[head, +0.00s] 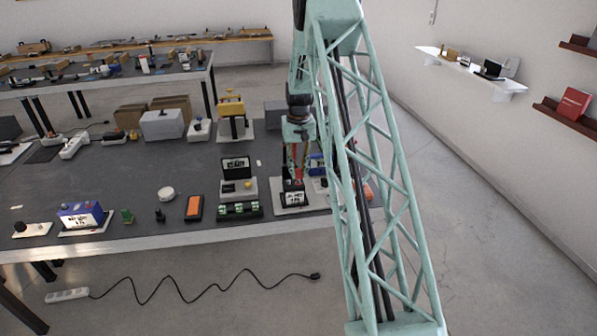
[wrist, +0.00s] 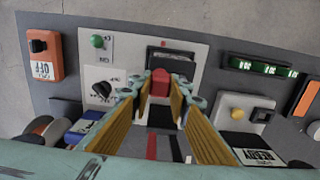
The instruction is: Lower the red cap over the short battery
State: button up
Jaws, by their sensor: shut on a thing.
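My gripper (head: 297,172) is shut on the red cap (wrist: 160,82), which sits between the tips of its yellow-padded fingers in the wrist view. In the head view the cap is a small red spot between the fingers. A black block (wrist: 172,62) on a light grey plate shows just beyond the cap in the wrist view. It may be the short battery. In the head view a dark block with a white label (head: 293,198) stands under the gripper. I cannot tell whether the cap touches it. The fingers and cap hide part of it.
A strip with green terminals (head: 239,209) stands left of the labelled block, with an orange-topped box (head: 194,207) further left. A blue block (head: 316,163) is close on the right. In the wrist view, a green button (wrist: 97,41) and a black knob (wrist: 102,88) sit left of the fingers.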

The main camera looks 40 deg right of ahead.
aim_at(298, 170)
jog(key=shift+f+b, duration=0.7)
jog(key=shift+f, duration=0.75)
dwell(0.5)
jog(key=o, duration=0.8)
jog(key=shift+r, duration=0.15)
jog(key=shift+r, duration=5.9)
